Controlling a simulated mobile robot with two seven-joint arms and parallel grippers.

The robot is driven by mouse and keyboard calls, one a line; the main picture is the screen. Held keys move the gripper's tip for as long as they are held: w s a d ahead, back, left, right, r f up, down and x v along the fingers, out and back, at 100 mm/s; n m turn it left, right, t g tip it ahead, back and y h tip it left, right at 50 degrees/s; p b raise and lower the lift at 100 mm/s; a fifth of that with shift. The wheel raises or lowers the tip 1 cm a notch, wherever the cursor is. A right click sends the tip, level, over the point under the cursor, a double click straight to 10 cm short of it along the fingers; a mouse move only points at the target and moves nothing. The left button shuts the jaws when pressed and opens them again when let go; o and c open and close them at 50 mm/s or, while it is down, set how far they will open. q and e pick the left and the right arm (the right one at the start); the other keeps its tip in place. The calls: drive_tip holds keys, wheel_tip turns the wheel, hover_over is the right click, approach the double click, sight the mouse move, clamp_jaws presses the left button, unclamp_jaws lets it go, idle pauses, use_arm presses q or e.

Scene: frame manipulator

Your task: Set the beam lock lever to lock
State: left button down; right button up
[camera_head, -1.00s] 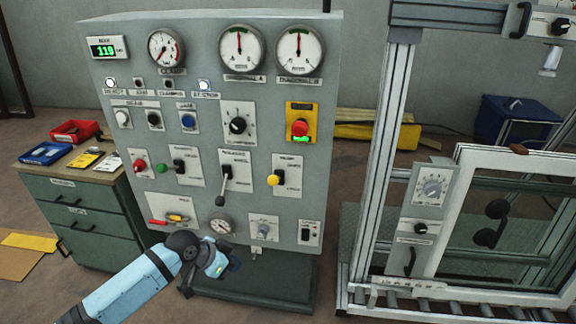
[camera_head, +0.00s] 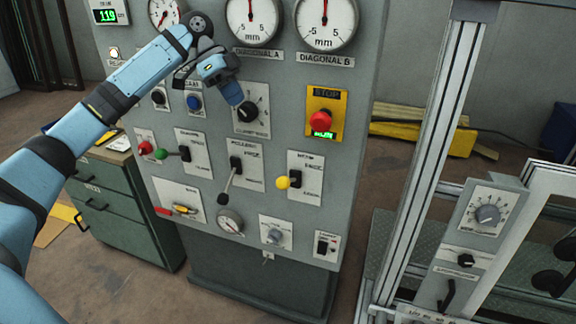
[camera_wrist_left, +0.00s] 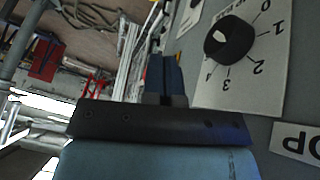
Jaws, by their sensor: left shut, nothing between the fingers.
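A lever with a yellow knob (camera_head: 282,183) sits on a white plate (camera_head: 314,195) at the right of the grey panel. Its plate's small lettering is too blurred to confirm which lever it is. My right gripper is out of view.
A green-knobbed lever (camera_head: 160,154) and a dark-knobbed lever (camera_head: 223,198) lie left of the yellow one. A red stop button (camera_head: 321,121) on a yellow plate is above it. Gauges (camera_head: 326,22) line the top. A metal frame post (camera_head: 424,160) stands right of the panel.

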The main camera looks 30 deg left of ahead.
use_arm(q)
approach(288, 182)
wheel_tip(288, 182, down, 6)
drive_tip(key=d, duration=0.1)
drive_tip(key=shift+w+d, duration=0.15)
drive_tip(key=shift+w, duration=0.35)
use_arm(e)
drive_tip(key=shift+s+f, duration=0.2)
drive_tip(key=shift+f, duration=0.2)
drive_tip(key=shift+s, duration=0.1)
